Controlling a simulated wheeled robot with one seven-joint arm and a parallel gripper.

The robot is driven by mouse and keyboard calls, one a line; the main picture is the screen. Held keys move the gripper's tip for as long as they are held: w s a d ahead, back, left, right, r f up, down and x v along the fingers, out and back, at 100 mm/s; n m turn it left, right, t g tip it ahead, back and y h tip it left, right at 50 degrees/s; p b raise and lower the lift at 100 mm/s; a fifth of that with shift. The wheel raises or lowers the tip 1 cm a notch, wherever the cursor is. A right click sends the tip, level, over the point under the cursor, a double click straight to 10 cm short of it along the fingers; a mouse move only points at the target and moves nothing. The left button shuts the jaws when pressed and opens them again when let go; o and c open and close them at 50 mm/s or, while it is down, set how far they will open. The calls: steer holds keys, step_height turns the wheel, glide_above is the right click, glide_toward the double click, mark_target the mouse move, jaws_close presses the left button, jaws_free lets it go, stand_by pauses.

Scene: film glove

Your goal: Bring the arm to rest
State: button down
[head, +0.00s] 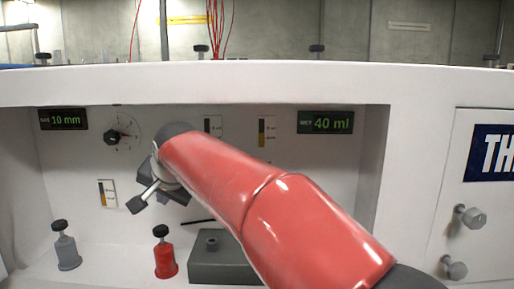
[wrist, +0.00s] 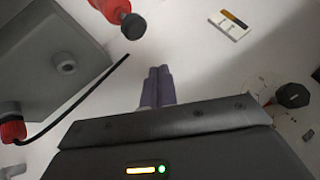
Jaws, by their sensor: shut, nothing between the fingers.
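My red arm (head: 270,195) reaches from the lower right into the white recessed cabinet. My gripper sits at its left end, partly hidden behind the arm's wrist in the head view. In the wrist view my gripper (wrist: 159,72) shows its two purple-grey fingers pressed together, with nothing between them. The fingers are apart from the things around them.
A red bottle with a black cap (head: 165,252) and a grey one (head: 66,248) stand on the cabinet floor. A dark grey block (head: 220,262) sits right of the red bottle. A black knob (head: 111,137) and displays are on the back wall.

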steer(key=s+d+f+h, duration=0.1)
steer(key=s+d+f, duration=0.15)
steer(key=d, duration=0.45)
steer(key=s+d+f+n, duration=0.1)
steer(key=s+d, duration=0.3)
steer(key=d, duration=0.3)
steer(key=s+d+f+h, duration=0.1)
steer(key=s+d+f, duration=0.1)
steer(key=s+d, duration=0.35)
steer(key=s+d+f+n+g+h, duration=0.1)
steer(key=s+d+f+g+h, duration=0.1)
steer(key=s+d+f, duration=1)
steer(key=s, duration=0.3)
steer(key=shift+d+f+n, duration=0.25)
steer(key=shift+f+n, duration=0.05)
steer(key=shift+f, duration=0.05)
steer(key=shift+a, duration=0.1)
